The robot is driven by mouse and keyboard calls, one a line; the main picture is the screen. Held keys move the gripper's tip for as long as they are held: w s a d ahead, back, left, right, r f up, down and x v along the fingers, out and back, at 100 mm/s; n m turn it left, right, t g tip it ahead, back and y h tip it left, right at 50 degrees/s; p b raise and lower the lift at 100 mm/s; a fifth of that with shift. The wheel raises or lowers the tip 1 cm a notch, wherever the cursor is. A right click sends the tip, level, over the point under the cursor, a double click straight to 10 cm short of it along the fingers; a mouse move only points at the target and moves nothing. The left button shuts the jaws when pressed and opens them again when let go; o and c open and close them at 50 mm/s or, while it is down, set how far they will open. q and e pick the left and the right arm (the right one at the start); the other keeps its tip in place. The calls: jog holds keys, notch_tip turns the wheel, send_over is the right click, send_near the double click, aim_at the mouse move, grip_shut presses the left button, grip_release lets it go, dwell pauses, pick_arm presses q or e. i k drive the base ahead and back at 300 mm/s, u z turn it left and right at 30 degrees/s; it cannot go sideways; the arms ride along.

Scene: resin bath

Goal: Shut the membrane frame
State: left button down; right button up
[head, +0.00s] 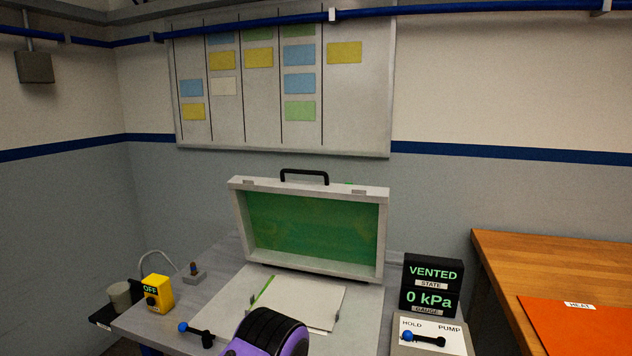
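The membrane frame (237,222) is a pale rectangular frame with a green sheet inside and a black handle (304,176) on its top edge. It stands raised, leaning back a little, at the rear of a grey table. In front of its lower edge lies a flat whitish sheet (300,296) with a green strip along its left edge. A purple and black rounded part at the bottom centre hides the sheet's near side; I cannot tell for sure what it is. No fingertips of either gripper show.
A black display (432,285) reads VENTED and 0 kPa, above a HOLD/PUMP lever box (429,339). A yellow OFF box (157,292), a grey cup (120,296) and a blue-knobbed lever (196,332) are at left. A wooden bench (540,255) with an orange HEAT mat (579,326) is at right.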

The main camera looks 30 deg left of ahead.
aim_at(340, 230)
jog(key=k, duration=0.4)
jog(key=u, duration=1.8)
jog(key=i, duration=0.95)
jog(key=z, duration=0.85)
